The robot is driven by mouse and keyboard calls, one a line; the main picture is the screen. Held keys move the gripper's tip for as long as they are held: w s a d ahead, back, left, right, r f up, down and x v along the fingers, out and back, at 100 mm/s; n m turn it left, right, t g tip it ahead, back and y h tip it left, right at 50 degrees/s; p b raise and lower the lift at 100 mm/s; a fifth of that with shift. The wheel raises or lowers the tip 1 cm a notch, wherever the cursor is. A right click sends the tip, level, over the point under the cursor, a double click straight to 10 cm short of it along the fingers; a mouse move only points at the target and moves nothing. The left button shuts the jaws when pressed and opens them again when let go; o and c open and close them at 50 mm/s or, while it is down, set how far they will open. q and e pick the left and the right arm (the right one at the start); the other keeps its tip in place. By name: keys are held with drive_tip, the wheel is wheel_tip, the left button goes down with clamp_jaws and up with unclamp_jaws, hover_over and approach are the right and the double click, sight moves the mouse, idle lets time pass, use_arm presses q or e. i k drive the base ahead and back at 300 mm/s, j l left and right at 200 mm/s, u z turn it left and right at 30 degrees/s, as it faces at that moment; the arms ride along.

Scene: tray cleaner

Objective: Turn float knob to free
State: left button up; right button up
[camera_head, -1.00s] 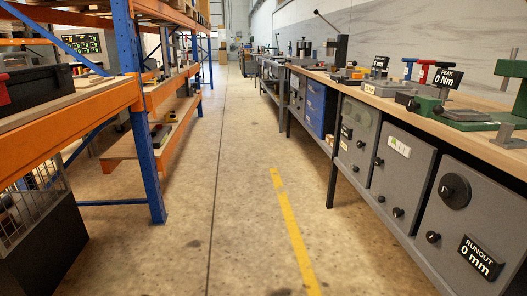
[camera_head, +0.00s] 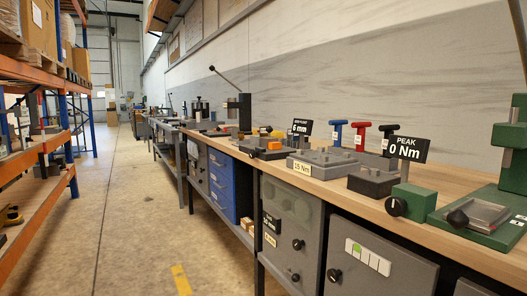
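No label in view reads "float" or "free", so I cannot tell which knob is the float knob. A black dial with a white pointer mark (camera_head: 397,206) is on the front of a small green block (camera_head: 413,197) on the bench. A round black knob (camera_head: 458,218) sits on a green base (camera_head: 482,222) to its right. Black knobs also show on the grey panels below the bench: one on the left panel (camera_head: 298,244) and one on the panel with a white strip (camera_head: 334,275). Neither of my grippers is in view.
The wooden bench top (camera_head: 440,234) holds several fixtures, a "PEAK 0 Nm" sign (camera_head: 404,149), a "15 Nm" label (camera_head: 300,169) and blue, red and black T-handles. Orange-and-blue shelving (camera_head: 40,150) stands left. The aisle floor (camera_head: 130,230) between is clear.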

sight(253, 154)
drive_tip(key=i+j+u, duration=0.1)
drive_tip(key=i+j, duration=0.35)
drive_tip(key=j, duration=0.2)
drive_tip(key=i+j, duration=0.5)
drive_tip(key=j+u, duration=0.05)
drive_tip(key=j, duration=0.1)
